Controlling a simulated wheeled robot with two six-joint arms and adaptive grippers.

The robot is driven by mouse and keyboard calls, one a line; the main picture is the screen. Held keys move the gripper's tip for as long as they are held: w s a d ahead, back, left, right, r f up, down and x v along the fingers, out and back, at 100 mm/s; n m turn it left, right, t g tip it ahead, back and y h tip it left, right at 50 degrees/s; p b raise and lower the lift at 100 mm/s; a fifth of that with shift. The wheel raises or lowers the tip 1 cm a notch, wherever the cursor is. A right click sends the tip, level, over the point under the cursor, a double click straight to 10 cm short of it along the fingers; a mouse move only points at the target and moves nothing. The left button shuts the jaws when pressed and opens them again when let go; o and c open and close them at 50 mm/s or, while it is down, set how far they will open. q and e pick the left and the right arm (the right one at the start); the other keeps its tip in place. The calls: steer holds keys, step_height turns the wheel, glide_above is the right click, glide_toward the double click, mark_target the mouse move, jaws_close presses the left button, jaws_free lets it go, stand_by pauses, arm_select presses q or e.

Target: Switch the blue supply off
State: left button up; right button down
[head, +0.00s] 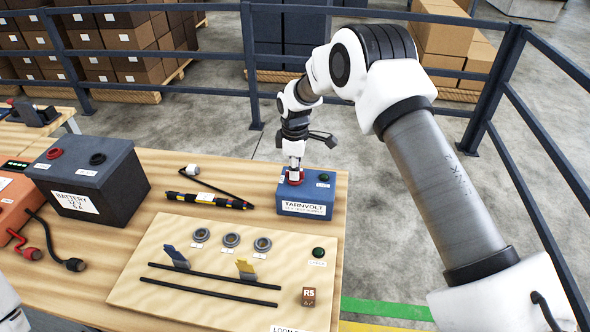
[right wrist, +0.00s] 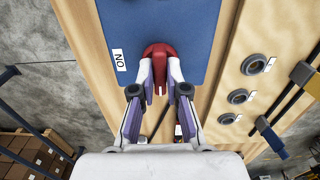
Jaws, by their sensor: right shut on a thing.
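The blue supply (head: 304,209), a box with a TARNVOLT label on its front, stands at the right back of the wooden table. My right gripper (head: 294,172) reaches down to its top. A red knob (head: 296,181) shows there under the fingertips. In the right wrist view my gripper (right wrist: 160,88) is shut on the red knob (right wrist: 158,50), with a finger on each side. An ON label (right wrist: 119,60) lies on the blue top beside it. A green round lamp or button (head: 324,177) sits on the box's right. My left gripper is out of view.
A dark battery (head: 110,190) and an orange box (head: 14,205) stand at the left. A yellow-black tool (head: 205,199) lies beside the supply. A blue railing (head: 250,70) runs behind the table.

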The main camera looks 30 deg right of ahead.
steer(key=shift+s+f, duration=0.1)
steer(key=shift+f, duration=0.05)
steer(key=c, duration=1.2)
jaws_free()
step_height(320, 180, up, 12)
steer(key=shift+r, duration=0.1)
